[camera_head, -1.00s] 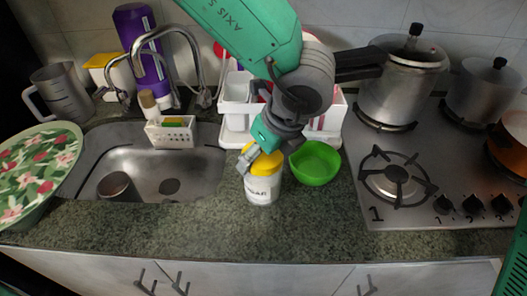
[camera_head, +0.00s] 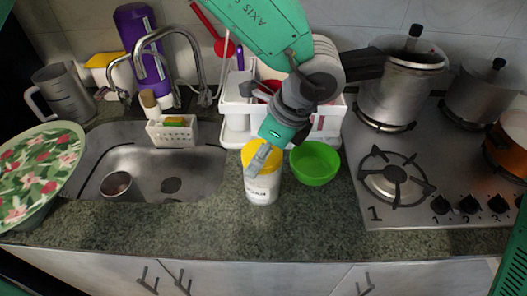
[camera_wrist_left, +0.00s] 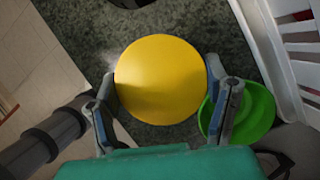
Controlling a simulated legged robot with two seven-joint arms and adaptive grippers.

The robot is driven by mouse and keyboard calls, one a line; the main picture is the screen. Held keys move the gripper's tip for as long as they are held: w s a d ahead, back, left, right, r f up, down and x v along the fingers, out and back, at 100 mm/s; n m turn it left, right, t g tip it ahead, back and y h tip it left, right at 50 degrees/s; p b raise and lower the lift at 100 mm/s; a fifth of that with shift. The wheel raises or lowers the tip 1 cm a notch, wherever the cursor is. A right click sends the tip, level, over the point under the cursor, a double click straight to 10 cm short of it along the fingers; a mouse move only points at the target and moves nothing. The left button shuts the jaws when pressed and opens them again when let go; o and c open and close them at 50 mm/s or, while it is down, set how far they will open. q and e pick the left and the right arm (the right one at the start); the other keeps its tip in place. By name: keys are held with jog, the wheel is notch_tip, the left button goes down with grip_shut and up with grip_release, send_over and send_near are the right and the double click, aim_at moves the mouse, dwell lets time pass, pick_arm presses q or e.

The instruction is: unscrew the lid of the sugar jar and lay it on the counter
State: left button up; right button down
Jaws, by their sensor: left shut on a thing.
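The sugar jar (camera_head: 261,190) is a clear-white labelled jar standing upright on the counter, just right of the sink. Its yellow lid (camera_head: 256,151) is on top; it fills the middle of the left wrist view as a yellow disc (camera_wrist_left: 160,79). My left gripper (camera_head: 260,158) comes down from above, shut on the lid, with one finger on each side of it in the left wrist view (camera_wrist_left: 163,92). Whether the lid has come loose from the jar cannot be told. My right gripper is not in view.
A green bowl (camera_head: 315,163) stands close to the right of the jar. A white dish rack (camera_head: 236,108) is behind, the sink (camera_head: 205,172) to the left, the stove (camera_head: 425,190) to the right. The counter in front of the jar (camera_head: 220,225) is clear.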

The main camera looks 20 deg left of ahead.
aim_at(252, 150)
pick_arm(q)
jog(key=shift+r+p, duration=0.7)
jog(key=shift+r, duration=0.2)
jog(key=shift+r+p, duration=1.65)
jog(key=shift+r, duration=0.3)
jog(key=shift+f, duration=0.15)
